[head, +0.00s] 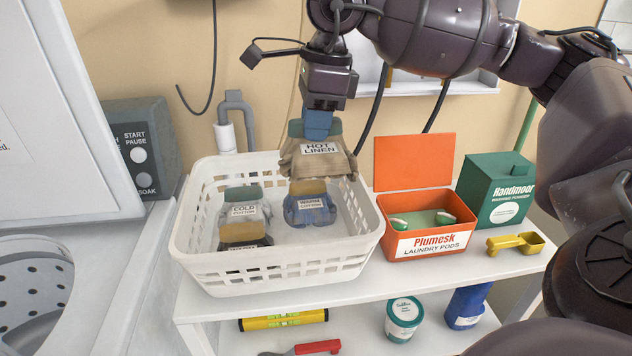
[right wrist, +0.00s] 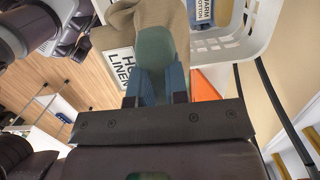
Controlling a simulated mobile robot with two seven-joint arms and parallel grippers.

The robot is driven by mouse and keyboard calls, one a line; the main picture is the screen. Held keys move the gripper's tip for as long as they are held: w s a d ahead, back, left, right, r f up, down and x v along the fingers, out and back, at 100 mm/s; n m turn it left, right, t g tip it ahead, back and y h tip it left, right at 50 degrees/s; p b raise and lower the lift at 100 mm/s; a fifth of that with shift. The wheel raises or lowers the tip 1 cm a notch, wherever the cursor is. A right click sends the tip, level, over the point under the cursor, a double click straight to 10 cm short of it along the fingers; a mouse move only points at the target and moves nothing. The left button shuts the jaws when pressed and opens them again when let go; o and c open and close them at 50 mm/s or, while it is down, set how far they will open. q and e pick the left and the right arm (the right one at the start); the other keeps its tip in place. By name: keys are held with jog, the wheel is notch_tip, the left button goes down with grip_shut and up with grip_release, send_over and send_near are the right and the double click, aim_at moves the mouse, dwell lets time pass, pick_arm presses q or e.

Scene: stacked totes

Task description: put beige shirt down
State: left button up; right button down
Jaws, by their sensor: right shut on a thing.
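The beige shirt (head: 328,163) has a green collar and a label reading "HOT LINEN". My right gripper (head: 318,128) is shut on its collar and holds it over the back right part of the white laundry basket (head: 270,268). In the right wrist view the green collar is between the blue fingertips (right wrist: 157,85), with the beige cloth (right wrist: 165,14) beyond. I cannot tell whether the shirt's lower edge touches the basket or its contents. My left gripper is not in view.
In the basket lie a grey shirt (head: 235,212), a blue shirt (head: 315,214) and a dark shirt (head: 245,240). Right of it stand an orange laundry pod box (head: 408,247) with its lid up, a green carton (head: 490,190) and a yellow scoop (head: 510,243). A washer drum (head: 35,290) is at left.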

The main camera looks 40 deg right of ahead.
notch_tip(320, 180, down, 20)
jog(key=b, duration=0.3)
jog(key=shift+r, duration=0.25)
jog(key=shift+f, duration=0.15)
jog(key=c, duration=1.1)
grip_release()
